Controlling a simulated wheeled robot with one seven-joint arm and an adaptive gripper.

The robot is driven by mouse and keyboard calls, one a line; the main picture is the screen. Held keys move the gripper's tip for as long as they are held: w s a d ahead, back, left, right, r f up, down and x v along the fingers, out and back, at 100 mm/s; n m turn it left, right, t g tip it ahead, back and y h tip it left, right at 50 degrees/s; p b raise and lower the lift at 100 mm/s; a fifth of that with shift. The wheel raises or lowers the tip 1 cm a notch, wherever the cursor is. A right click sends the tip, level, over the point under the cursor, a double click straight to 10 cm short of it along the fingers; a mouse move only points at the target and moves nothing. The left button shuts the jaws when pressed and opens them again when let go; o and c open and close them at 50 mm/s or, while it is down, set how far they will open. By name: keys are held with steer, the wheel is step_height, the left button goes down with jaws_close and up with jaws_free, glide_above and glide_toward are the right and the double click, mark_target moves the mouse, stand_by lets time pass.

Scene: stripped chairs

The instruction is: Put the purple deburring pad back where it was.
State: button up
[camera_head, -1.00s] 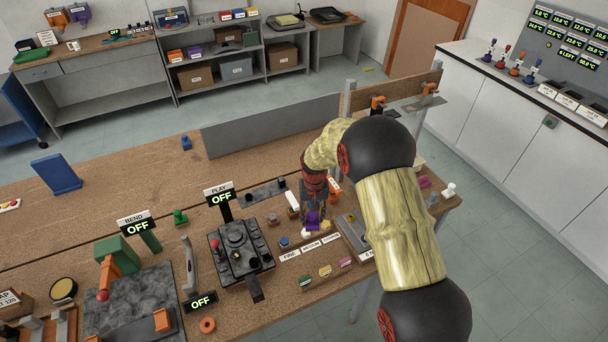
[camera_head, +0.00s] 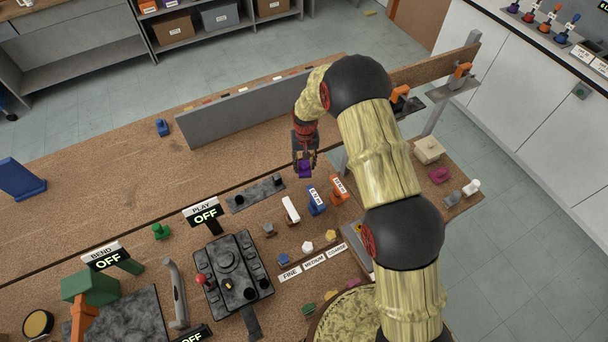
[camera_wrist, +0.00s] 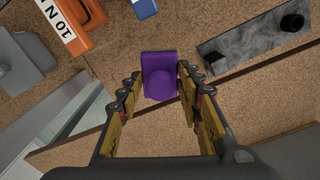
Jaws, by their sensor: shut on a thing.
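The purple deburring pad (camera_head: 304,168) is held in my gripper (camera_head: 305,162), above the wooden bench near the right end of the grey upright panel. In the wrist view the purple pad (camera_wrist: 160,77) sits between the two fingertips (camera_wrist: 160,80), which press on its sides. Bare bench top shows beneath it, so it looks lifted, though the exact height is hard to tell. On the bench, a row of small pads stands behind the labels FINE, MEDIUM and COARSE (camera_head: 337,248): a blue-grey one (camera_head: 284,259), a white one (camera_head: 307,247) and a yellow one (camera_head: 330,236).
A grey upright panel (camera_head: 250,108) runs along the bench behind my gripper. Blue (camera_head: 316,202) and orange (camera_head: 339,188) labelled blocks and a dark plate with knobs (camera_head: 255,194) lie nearby. The control box (camera_head: 232,270) stands at front left. Bench left of the panel is largely clear.

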step_height(320, 180, down, 9)
steer(key=shift+r+p, duration=0.2)
steer(key=shift+p, duration=0.45)
steer(key=shift+s, duration=0.1)
steer(key=shift+f, duration=0.2)
steer(key=o, duration=1.1)
steer(key=shift+r, duration=0.1)
steer(key=shift+r, duration=0.1)
